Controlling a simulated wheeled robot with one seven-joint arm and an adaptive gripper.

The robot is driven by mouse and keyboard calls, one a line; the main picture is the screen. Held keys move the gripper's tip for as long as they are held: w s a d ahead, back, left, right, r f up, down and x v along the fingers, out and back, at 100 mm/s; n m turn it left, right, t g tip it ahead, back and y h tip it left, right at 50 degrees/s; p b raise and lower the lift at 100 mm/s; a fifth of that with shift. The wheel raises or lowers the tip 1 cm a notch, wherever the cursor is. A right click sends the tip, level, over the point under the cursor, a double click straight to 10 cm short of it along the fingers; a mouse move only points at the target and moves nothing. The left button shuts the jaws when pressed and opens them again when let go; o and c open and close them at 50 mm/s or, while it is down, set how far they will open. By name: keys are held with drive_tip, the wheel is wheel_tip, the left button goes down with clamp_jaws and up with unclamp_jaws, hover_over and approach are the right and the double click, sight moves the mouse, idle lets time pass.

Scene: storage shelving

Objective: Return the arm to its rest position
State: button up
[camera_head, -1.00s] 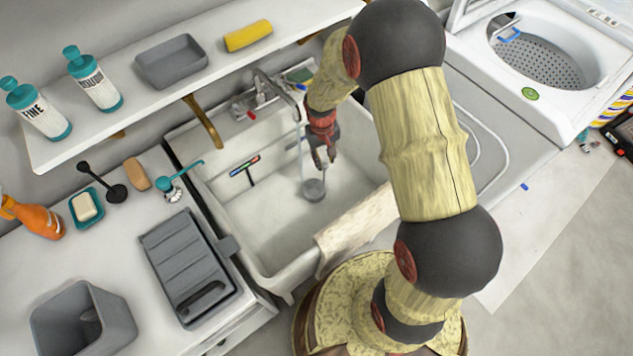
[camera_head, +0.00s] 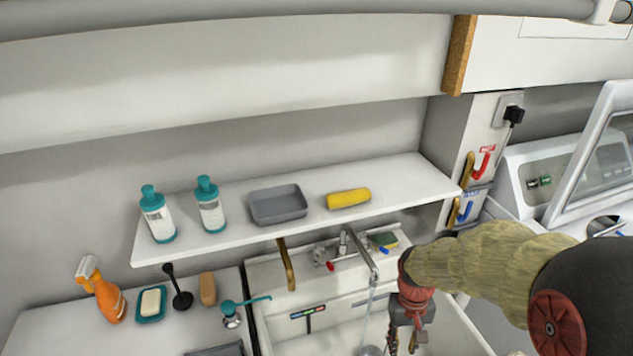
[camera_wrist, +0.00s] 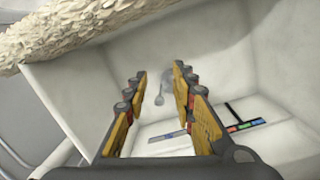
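My arm reaches from the right over the white sink (camera_head: 290,338), with my gripper (camera_head: 405,345) pointing down into it in the head view. In the wrist view my gripper (camera_wrist: 160,80) has its two yellow-sided fingers apart, with nothing held between them. Beyond the fingertips is the white inside of the sink (camera_wrist: 225,60). A small grey round piece (camera_wrist: 160,100) shows on the sink's floor. A dark squeegee-like tool with coloured marks (camera_wrist: 245,125) lies to the right of the fingers, apart from them.
The tap (camera_head: 360,255) stands close left of my arm. An orange spray bottle (camera_head: 104,295) and a soap dish (camera_head: 151,304) stand at left.

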drive_tip(key=s+a+r+t+p, duration=0.1)
drive_tip(key=s+r, duration=0.4)
drive_tip(key=r, duration=0.9)
drive_tip(key=s+a+r+t+p, duration=0.1)
drive_tip(key=s+r+t+p, duration=0.2)
drive_tip(key=r, duration=1.1)
drive_tip(key=s+t, duration=0.2)
drive_tip(key=s, duration=0.1)
drive_tip(key=shift+r+t, duration=0.15)
drive_tip(key=shift+t, duration=0.25)
drive_tip(key=shift+s, duration=0.1)
drive_tip(key=shift+c, duration=0.4)
